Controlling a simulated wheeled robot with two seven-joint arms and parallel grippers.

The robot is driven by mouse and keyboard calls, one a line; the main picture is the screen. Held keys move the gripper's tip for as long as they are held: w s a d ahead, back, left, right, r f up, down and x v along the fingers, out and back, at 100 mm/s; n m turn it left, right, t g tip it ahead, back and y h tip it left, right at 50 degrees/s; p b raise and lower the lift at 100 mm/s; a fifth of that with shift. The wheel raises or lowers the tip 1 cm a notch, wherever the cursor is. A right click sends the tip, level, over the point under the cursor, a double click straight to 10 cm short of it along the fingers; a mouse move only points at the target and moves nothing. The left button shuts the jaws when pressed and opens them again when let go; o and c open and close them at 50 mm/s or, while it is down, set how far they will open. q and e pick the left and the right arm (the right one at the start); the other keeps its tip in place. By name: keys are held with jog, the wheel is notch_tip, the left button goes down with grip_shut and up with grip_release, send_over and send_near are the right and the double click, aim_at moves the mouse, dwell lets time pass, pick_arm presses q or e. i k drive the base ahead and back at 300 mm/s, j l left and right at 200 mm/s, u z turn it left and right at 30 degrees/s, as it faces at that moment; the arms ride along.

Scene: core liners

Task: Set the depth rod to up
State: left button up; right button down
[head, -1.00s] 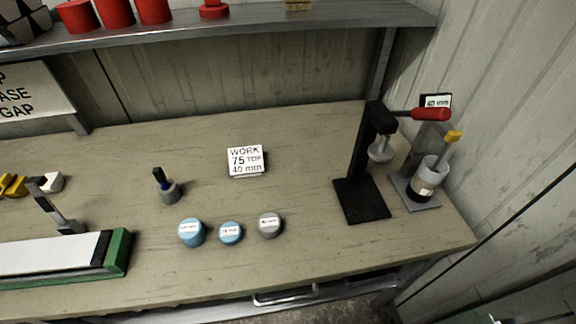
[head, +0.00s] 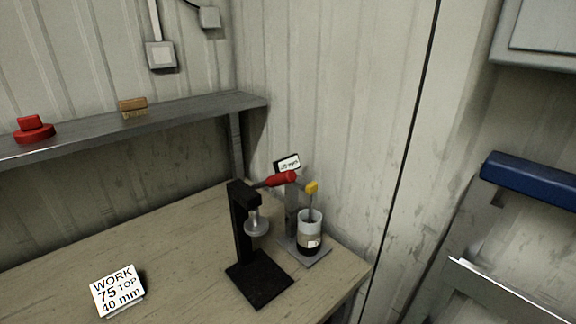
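A thin grey rod with a yellow knob (head: 312,187), which looks like the depth rod, stands out of the top of a white and black cylinder (head: 309,233). The cylinder stands on a grey base plate (head: 318,254) with an upright grey post behind it. A small sign reading 40 mm (head: 288,164) sits at the top of the post. The rod's lower end is hidden in the cylinder. Neither of my grippers is in view.
A black press (head: 243,235) with a red lever handle (head: 281,179) and round grey head (head: 257,222) stands just left of the cylinder. A white work card (head: 118,290) is at lower left. A shelf (head: 180,117) runs above the bench (head: 180,260); a wall is close at right.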

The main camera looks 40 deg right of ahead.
aim_at(311, 188)
jog(key=z, duration=1.35)
